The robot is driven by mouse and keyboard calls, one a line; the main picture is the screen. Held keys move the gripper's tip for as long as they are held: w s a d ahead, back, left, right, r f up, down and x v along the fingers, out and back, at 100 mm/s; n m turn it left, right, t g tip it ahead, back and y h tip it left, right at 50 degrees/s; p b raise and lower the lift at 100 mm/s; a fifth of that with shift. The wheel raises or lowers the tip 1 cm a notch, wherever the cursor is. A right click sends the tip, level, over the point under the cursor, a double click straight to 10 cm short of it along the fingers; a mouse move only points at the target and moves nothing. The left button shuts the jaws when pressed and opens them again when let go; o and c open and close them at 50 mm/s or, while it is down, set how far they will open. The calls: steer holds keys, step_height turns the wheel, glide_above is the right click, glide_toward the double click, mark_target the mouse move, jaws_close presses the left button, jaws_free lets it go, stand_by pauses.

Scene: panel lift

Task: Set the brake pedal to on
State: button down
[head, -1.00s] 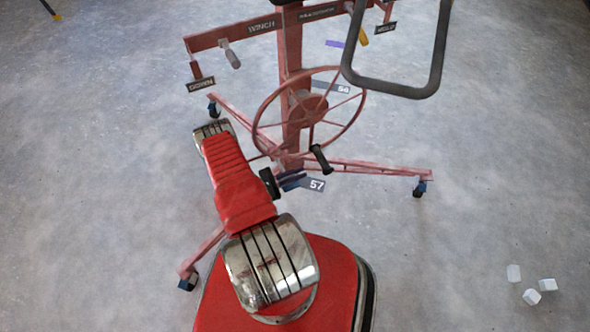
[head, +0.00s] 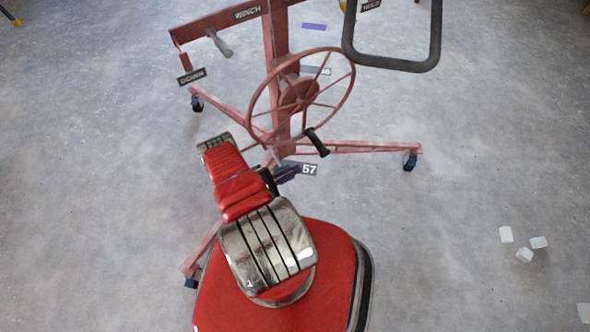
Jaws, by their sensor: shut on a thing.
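The panel lift (head: 273,60) is a red frame with a mast, a spoked handwheel (head: 300,95) with a black crank handle, and legs on casters. No part can be clearly read as the brake pedal. A small dark purple-blue piece (head: 287,172) shows low by the mast foot, beside a tag reading 57; I cannot tell what it is. My red arm reaches forward on the left and covers part of the lift's base. My gripper is hidden behind my arm, so its hold is not visible.
Casters touch the floor at right (head: 410,163) and back left (head: 197,102). A grey loop frame (head: 392,65) stands at the upper right. Several white blocks (head: 524,255) lie on the floor at right. The floor right of the lift is otherwise clear.

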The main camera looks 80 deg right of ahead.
steer(key=shift+s+f, duration=0.2)
steer(key=shift+f, duration=0.25)
steer(key=c, duration=1.9)
jaws_free()
steer(key=shift+w+r, duration=0.1)
steer(key=shift+w, duration=0.05)
steer(key=shift+v, duration=0.8)
steer(key=v, duration=1)
steer(key=shift+a, duration=0.15)
